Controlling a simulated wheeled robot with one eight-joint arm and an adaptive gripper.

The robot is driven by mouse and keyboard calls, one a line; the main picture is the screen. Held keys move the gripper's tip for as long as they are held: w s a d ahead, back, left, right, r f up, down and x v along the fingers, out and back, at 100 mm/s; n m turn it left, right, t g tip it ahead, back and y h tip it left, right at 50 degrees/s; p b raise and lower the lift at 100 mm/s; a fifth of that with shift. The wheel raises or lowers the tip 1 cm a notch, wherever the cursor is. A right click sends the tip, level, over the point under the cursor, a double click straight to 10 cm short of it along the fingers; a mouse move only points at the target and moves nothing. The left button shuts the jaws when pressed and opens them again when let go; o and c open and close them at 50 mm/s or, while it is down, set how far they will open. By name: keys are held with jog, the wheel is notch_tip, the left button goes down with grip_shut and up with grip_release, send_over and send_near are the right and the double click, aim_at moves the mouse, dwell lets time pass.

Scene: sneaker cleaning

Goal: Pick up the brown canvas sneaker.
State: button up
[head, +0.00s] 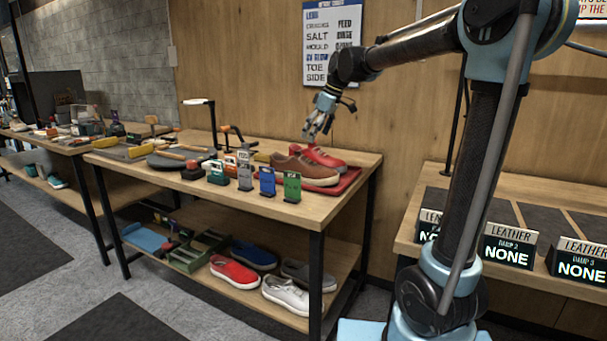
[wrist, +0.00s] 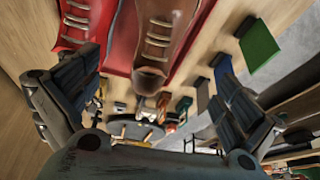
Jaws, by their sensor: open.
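The brown sneaker (head: 305,169) lies on a red tray (head: 348,181) at the right end of the wooden workbench, in front of a red sneaker (head: 322,156). In the wrist view the brown sneaker (wrist: 160,40) is at the top centre, with the red sneaker (wrist: 88,20) to its left. My gripper (head: 312,138) is open and empty, above the sneakers near the back of the bench. In the wrist view its two fingers (wrist: 155,95) are spread wide, and the brown sneaker's near end shows between and beyond them.
Small coloured cards, including a green one (head: 292,187) and a blue one (head: 267,181), stand along the bench's front edge. Tools and a dark round mat lie to the left. Several sneakers sit on the lower shelf (head: 225,296). A wooden wall is behind the bench.

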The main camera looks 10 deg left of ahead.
aim_at(304, 167)
jog(key=x, duration=0.5)
jog(key=d+x, duration=0.1)
jog(key=x, duration=0.2)
jog(key=shift+w+f, duration=0.15)
jog(key=shift+w, duration=0.15)
jog(key=shift+x, duration=2.95)
jog(key=shift+a, duration=0.15)
jog(key=shift+c, duration=0.6)
jog(key=c, duration=1.5)
